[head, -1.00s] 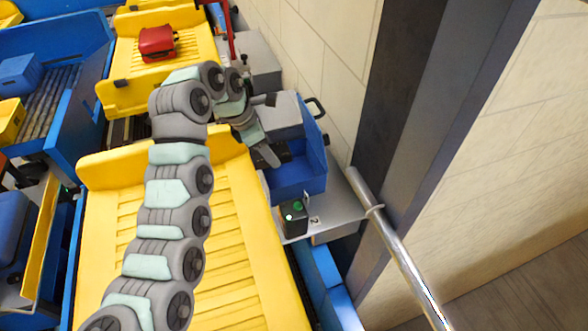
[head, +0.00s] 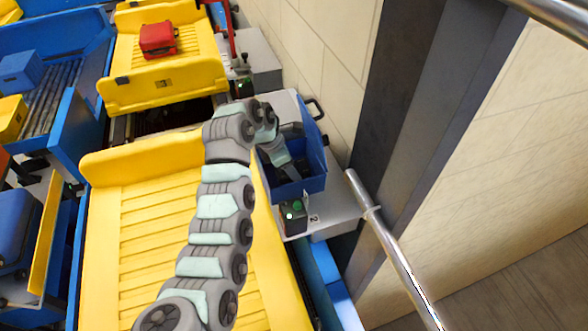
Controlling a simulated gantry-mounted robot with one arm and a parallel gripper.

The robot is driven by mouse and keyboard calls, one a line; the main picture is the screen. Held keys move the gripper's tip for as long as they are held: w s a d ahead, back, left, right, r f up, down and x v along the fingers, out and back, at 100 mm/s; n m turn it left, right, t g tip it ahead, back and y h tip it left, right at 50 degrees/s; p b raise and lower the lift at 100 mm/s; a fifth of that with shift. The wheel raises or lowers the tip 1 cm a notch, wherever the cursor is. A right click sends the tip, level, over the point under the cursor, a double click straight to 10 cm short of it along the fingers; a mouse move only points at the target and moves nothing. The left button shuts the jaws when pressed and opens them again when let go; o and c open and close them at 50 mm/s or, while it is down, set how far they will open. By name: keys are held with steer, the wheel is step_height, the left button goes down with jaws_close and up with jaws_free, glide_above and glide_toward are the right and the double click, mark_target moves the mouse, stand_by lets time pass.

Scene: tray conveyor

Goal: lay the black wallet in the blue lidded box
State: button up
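The blue lidded box (head: 300,187) stands on a grey shelf right of the yellow tray. Its lid (head: 312,137) is up, tilted back toward the wall, with a black handle at its top. My gripper (head: 291,172) reaches down into the box opening from the left. A dark shape, likely the black wallet (head: 302,168), shows at the fingers inside the box. I cannot tell whether the fingers grip it or whether it touches the bottom. My wrist and the box's front wall hide part of the inside.
A green-button control box (head: 293,216) stands on the shelf (head: 335,215) just before the blue box. A metal rail (head: 395,255) runs past its right. The large yellow tray (head: 140,220) is empty where visible. A red case (head: 158,38) lies on the far yellow tray.

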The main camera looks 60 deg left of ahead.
steer(key=shift+d+f+p, duration=0.15)
steer(key=shift+f+p, duration=0.15)
steer(key=shift+f, duration=0.4)
steer(key=shift+w+f+p, duration=0.2)
steer(key=shift+w+p, duration=0.1)
steer(key=shift+w, duration=0.05)
steer(key=shift+f, duration=0.15)
steer(key=shift+w, duration=0.1)
steer(key=o, duration=1.6)
steer(key=shift+f, duration=0.1)
steer(key=shift+c, duration=0.2)
steer(key=shift+s+r+b, duration=0.2)
steer(key=shift+r+b, duration=0.2)
steer(key=shift+r, duration=0.25)
steer(key=b+v, duration=0.1)
steer(key=v, duration=1)
steer(key=shift+f, duration=0.1)
